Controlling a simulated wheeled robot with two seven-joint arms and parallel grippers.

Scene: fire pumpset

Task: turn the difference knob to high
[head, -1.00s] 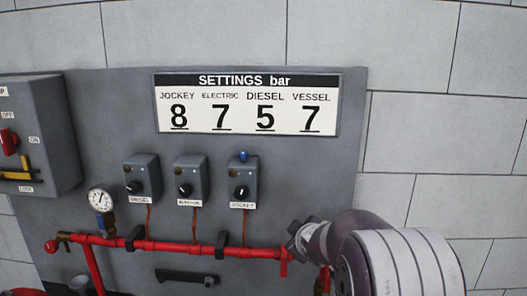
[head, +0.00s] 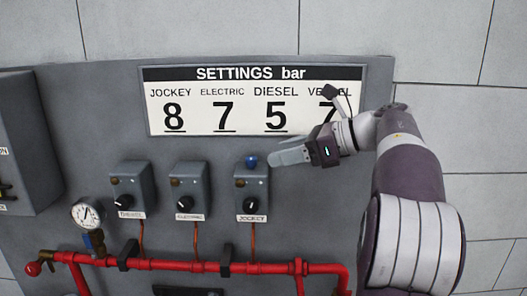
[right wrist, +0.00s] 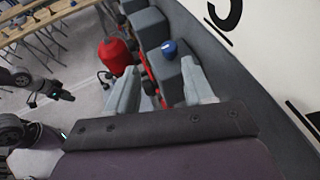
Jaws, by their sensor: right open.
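A small blue knob (head: 251,161) sits on top of the grey box labelled JOCKEY (head: 252,185); I take it for the difference knob. My right gripper (head: 274,158) is just right of the blue knob, its fingers pointing left towards it. In the right wrist view the jaws (right wrist: 160,66) are apart and empty, and the blue knob (right wrist: 169,48) shows beyond the fingertips, between their lines. The gap to the knob looks small; contact is not visible. Any marking for high is too small to read.
Two similar grey boxes, DIESEL (head: 132,185) and ELECTRIC (head: 189,188), stand to the left with black dials. A red pipe (head: 190,266) runs below, with a gauge (head: 87,213) at left. The settings sign (head: 255,100) is above, partly covered by my right arm.

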